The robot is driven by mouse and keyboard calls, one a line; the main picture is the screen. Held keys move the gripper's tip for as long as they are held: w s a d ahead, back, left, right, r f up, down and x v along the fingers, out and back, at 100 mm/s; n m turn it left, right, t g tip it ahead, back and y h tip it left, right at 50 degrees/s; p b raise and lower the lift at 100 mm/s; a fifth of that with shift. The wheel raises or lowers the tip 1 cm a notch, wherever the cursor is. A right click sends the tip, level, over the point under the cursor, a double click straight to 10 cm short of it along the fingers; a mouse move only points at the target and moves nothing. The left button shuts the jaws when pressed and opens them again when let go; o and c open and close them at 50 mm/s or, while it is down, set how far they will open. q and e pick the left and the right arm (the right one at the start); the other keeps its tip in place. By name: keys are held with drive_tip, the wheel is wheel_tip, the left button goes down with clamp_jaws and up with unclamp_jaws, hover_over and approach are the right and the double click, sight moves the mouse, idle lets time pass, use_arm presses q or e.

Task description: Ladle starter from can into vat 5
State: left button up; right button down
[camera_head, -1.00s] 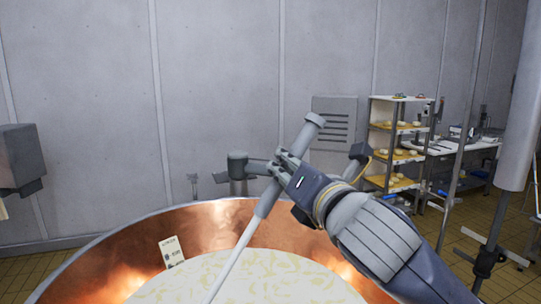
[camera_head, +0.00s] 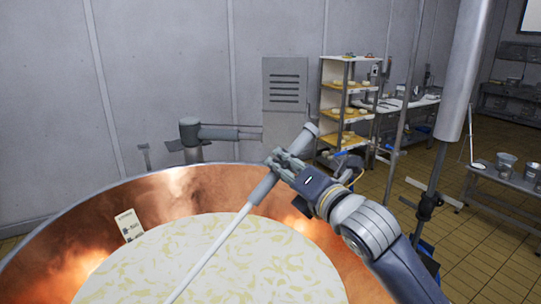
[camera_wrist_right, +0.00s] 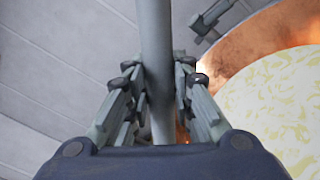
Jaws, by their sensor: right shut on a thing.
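A large copper vat (camera_head: 72,262) fills the lower left of the head view. It holds a pale, curdled yellowish liquid (camera_head: 250,262). My right gripper (camera_head: 277,166) is shut on the grey handle of a long tool (camera_head: 222,240), which I take to be the ladle. Its thin white shaft slants down to the lower left over the vat; its lower end is out of the frame. In the right wrist view the handle (camera_wrist_right: 156,50) stands between the fingers, with the vat (camera_wrist_right: 250,38) to the right. The starter can is not identifiable, and no vat number is legible. My left gripper is not seen.
A small card (camera_head: 129,226) sits at the vat's inner wall. A grey pipe fitting (camera_head: 190,130) stands behind the rim. A shelf rack (camera_head: 345,100) holds cheeses. A low table (camera_head: 508,182) with metal pots stands at right. Tiled floor lies open between.

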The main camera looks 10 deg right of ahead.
drive_tip(key=w+d+f+m+b, duration=0.2)
drive_tip(key=d+f+b, duration=0.25)
drive_tip(key=f, duration=0.45)
drive_tip(key=w+d+f+m+b, duration=0.25)
drive_tip(key=d+f+b, duration=0.2)
drive_tip(key=f, duration=0.45)
use_arm(q)
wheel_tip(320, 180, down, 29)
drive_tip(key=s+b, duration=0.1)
drive_tip(key=b, duration=1.9)
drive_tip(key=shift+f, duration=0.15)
use_arm(e)
wheel_tip(320, 180, down, 32)
drive_tip(key=s+m, duration=0.1)
drive_tip(key=m, duration=0.7)
drive_tip(key=shift+s+a, duration=0.15)
drive_tip(key=shift+a, duration=0.25)
drive_tip(key=shift+r, duration=0.1)
